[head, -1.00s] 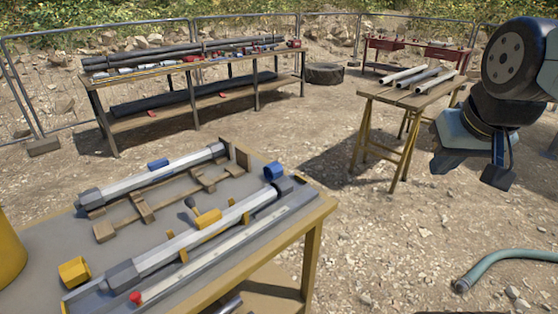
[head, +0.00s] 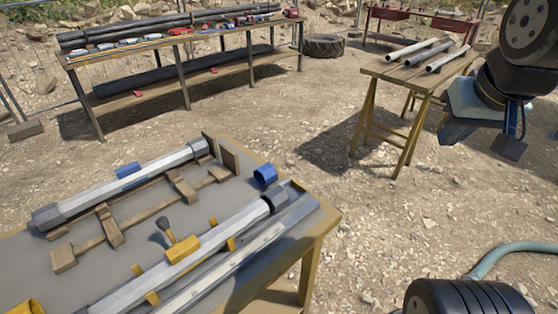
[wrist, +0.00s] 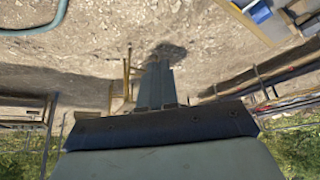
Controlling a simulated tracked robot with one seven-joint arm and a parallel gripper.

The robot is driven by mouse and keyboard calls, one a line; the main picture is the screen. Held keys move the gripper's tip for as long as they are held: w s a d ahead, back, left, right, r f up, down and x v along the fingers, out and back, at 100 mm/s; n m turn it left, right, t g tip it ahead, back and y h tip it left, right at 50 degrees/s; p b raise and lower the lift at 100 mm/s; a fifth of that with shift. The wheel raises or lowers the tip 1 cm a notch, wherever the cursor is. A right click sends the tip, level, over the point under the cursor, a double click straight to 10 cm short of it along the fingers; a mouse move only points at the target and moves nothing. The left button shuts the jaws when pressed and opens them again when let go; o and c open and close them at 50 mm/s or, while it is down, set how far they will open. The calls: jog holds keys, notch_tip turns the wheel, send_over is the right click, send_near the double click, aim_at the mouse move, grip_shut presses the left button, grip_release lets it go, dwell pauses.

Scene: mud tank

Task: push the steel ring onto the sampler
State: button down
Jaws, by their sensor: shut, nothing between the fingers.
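Two long pale tubes with dark grey ends lie on the near bench. I cannot tell which is the sampler. A dark grey collar (head: 275,199) sits at the front tube's far end; I cannot tell whether it is the steel ring. My gripper (head: 483,140) hangs in the air at the right, well apart from the bench. It is shut and empty; its fingers also show in the wrist view (wrist: 157,85).
A trestle table (head: 400,72) with pipes stands behind my gripper. A green hose (head: 500,255) lies on the gravel at right.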

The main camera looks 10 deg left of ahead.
jog(key=shift+w+d, duration=0.1)
jog(key=shift+w, duration=0.3)
